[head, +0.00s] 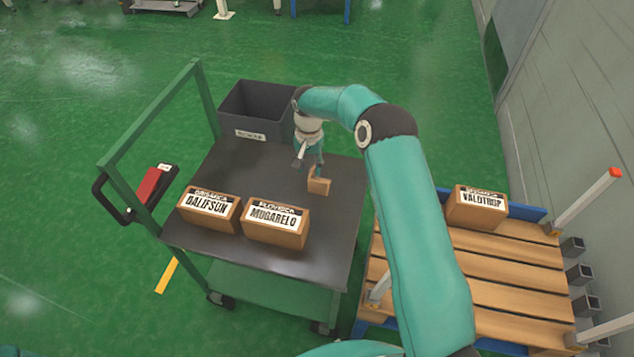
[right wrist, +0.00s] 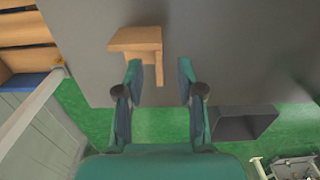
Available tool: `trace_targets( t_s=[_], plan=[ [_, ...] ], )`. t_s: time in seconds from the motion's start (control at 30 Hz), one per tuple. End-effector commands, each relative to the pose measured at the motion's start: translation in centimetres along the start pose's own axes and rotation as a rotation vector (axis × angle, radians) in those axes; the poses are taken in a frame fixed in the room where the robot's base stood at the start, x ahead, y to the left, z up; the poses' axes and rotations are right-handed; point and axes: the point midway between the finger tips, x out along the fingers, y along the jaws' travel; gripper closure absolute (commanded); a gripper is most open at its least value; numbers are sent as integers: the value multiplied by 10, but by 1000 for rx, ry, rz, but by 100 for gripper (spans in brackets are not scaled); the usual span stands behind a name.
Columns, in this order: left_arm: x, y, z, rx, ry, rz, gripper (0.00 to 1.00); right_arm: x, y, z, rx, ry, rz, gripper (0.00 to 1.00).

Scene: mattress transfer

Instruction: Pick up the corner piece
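The corner piece, a small L-shaped light-brown wooden block (head: 319,185), is at the right part of the dark cart top (head: 215,168). In the right wrist view the corner piece (right wrist: 135,40) shows a flat slab and a narrower leg. My right gripper (head: 317,168) points down just behind the piece in the head view. In the right wrist view the right gripper (right wrist: 160,75) is open, with the leg showing between its two fingertips. Contact cannot be told. My left gripper is not in view.
Two labelled cardboard boxes (head: 209,207) (head: 276,224) stand at the cart's front. A dark grey bin (head: 256,130) stands at its back. A green handle frame (head: 150,117) rises at the left. Right of the cart, a wooden pallet (head: 520,265) carries another box (head: 477,209).

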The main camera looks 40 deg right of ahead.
Motion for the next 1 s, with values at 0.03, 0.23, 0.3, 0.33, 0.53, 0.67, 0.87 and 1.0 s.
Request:
trace_targets(
  t_s=[0.03,0.23,0.3,0.33,0.53,0.67,0.87,1.0],
  plan=[
    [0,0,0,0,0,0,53,4,0,0,0,-1,1,62],
    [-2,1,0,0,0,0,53,31,0,1,-1,-3,2,62],
    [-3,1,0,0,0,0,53,41,0,0,0,-2,2,62],
    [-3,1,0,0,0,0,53,44,0,0,0,-1,2,62],
    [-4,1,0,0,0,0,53,55,0,0,0,1,0,62],
    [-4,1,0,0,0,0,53,55,0,0,0,1,0,62],
    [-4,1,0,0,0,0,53,55,0,0,-1,0,0,89],
    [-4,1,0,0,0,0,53,55,0,0,-1,0,0,100]
  ],
)
